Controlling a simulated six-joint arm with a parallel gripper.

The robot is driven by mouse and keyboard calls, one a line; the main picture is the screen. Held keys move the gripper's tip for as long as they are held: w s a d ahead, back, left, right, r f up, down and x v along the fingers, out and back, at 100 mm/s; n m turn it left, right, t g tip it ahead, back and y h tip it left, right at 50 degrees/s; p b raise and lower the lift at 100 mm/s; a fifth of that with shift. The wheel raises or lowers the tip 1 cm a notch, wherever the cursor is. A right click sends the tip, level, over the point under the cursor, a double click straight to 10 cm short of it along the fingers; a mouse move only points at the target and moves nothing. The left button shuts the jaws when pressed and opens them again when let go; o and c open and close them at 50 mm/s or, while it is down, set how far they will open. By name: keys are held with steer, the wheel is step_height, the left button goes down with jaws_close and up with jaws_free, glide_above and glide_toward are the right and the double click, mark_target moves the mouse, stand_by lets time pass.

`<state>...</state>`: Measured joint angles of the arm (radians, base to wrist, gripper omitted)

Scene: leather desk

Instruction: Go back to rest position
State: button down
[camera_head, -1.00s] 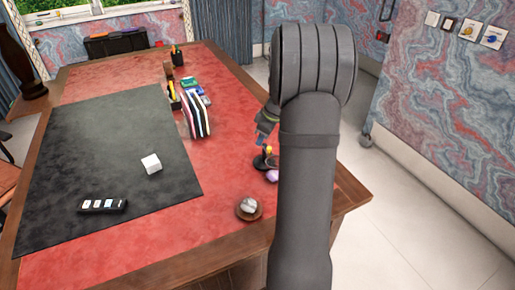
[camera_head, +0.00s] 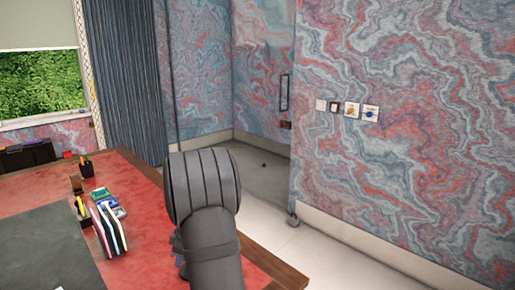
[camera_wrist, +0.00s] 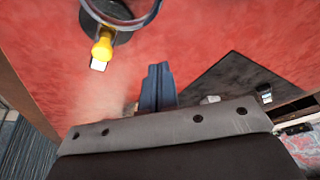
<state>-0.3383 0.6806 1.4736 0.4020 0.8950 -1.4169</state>
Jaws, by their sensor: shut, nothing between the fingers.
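My gripper (camera_wrist: 157,88) shows in the wrist view as two dark blue-grey fingers pressed together, with nothing between them. It points over the red leather desk top (camera_wrist: 60,60) and touches no object that I can see. In the head view my arm rises at the lower middle and hides most of the gripper. The desk (camera_head: 155,200) fills the lower left of the head view, with a dark mat (camera_head: 45,250) on it.
Upright books (camera_head: 108,230) and a pen cup (camera_head: 86,166) stand on the desk left of my arm. A yellow-ended object (camera_wrist: 103,44) lies near a round dark stand at the wrist view's top. Pale floor (camera_head: 330,262) is open right of the desk.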

steer(key=d+f, duration=0.3)
steer(key=shift+w, duration=0.1)
steer(key=shift+a, duration=0.15)
stand_by(0.4)
